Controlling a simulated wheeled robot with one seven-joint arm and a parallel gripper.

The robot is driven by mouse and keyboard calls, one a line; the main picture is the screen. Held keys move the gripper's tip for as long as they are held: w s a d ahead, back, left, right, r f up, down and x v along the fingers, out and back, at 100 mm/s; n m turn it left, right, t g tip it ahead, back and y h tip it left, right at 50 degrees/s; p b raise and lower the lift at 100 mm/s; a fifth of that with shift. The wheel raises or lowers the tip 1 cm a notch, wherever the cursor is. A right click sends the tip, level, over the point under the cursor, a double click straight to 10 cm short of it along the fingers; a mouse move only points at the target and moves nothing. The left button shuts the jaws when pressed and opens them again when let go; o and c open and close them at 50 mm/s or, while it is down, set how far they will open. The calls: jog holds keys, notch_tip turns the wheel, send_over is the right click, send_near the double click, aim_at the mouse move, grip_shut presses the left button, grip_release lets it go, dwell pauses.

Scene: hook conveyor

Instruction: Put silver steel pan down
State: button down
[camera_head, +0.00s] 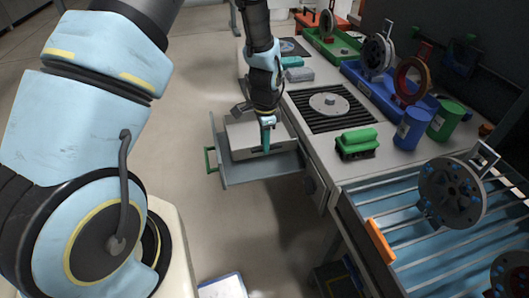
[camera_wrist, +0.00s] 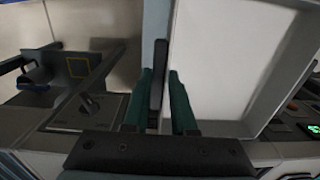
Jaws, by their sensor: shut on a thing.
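The silver steel pan (camera_head: 240,142) is a light grey, box-shaped pan at the open drawer (camera_head: 252,175) in the head view. I cannot tell whether it rests on the drawer floor or hangs just above it. My gripper (camera_head: 266,146) points down at the pan's near side, its green fingers shut. In the wrist view my gripper (camera_wrist: 165,105) has its fingers around a thin upright part at the pan's edge. The pale inside of the pan (camera_wrist: 215,60) fills the area right of the fingers. The pan's underside is hidden.
The drawer has a green handle (camera_head: 211,160). Floor left of the drawer is clear.

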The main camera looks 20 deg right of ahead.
jog(key=shift+f+p, duration=0.65)
jog(key=shift+f, duration=2.35)
jog(key=c, duration=0.7)
grip_release()
notch_tip(320, 180, up, 12)
jog(key=b, duration=0.3)
jog(key=shift+s, duration=0.1)
jog(key=w+a+r+n, duration=0.1)
jog(key=a+r+n, duration=0.3)
jog(key=a, duration=0.4)
jog(key=w+a+r+n, duration=0.2)
jog(key=a+r+n, duration=0.25)
jog(key=a, duration=0.35)
jog(key=s+a+r+n, duration=0.1)
jog(key=s+a+n, duration=0.1)
jog(key=a+n, duration=0.1)
jog(key=s+a+r+n+t, duration=0.1)
jog(key=s+a+r+n, duration=0.1)
jog(key=a, duration=0.4)
jog(key=s+a+r+n, duration=0.2)
jog(key=a+n, duration=0.3)
jog(key=shift+s+a+r, duration=0.15)
jog(key=shift+s+r, duration=0.05)
jog(key=shift+s, duration=0.2)
jog(key=shift+c, duration=0.5)
